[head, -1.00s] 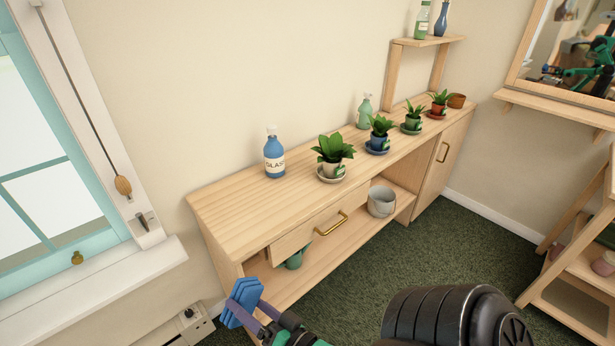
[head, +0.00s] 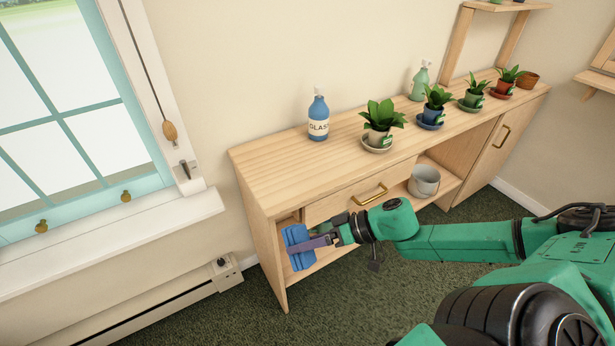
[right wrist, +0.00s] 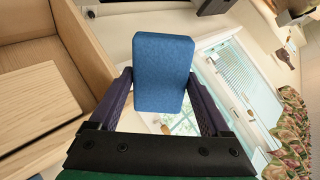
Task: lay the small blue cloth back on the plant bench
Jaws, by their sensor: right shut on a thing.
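The small blue cloth (head: 299,247) is a thick folded pad, held in my right gripper (head: 318,242). It also shows in the right wrist view (right wrist: 163,72), between the two purple fingers. The plant bench (head: 275,172) is a long pale wooden cabinet against the wall. My right gripper and the cloth are in front of its left end, below the level of the top, by the open shelf space. The left end of the top is bare. My left gripper is not in view.
A grey pot (head: 424,181) sits on the lower shelf. The window sill (head: 110,240) juts out at left.

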